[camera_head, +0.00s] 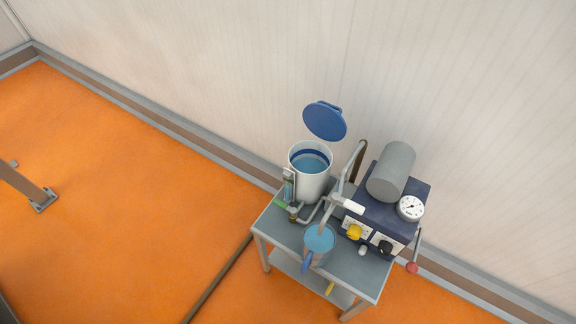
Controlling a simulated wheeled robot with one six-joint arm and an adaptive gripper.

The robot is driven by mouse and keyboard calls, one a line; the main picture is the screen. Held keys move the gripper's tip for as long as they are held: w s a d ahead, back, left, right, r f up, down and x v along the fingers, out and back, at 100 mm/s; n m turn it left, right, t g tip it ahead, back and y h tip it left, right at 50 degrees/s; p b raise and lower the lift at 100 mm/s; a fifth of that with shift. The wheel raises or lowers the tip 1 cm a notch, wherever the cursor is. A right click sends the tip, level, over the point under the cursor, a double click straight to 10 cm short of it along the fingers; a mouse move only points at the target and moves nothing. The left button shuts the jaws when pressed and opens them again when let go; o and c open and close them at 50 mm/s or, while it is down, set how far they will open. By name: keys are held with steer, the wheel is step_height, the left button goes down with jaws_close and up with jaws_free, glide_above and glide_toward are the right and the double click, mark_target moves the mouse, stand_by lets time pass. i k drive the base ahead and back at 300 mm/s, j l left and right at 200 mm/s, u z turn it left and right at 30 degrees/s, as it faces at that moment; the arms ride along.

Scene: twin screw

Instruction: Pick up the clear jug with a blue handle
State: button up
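The clear jug (319,240) stands on a small grey table (349,272), near its front edge. It looks upright and seems to hold bluish liquid. Its blue handle (307,262) points toward the lower left, over the table's front edge. A pale spout or pipe comes down just above the jug. My gripper is not in view.
A white pot (311,178) with blue liquid and a raised blue lid (325,121) stands behind the jug. Right of it is a dark blue machine (389,213) with a gauge (410,208) and a red-knobbed lever (412,267). Orange floor (130,200) lies clear to the left.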

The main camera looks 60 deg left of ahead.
mark_target(313, 253)
steer(key=i+u, duration=0.1)
steer(key=u, duration=0.75)
steer(key=k+u, duration=0.2)
steer(key=u, duration=0.25)
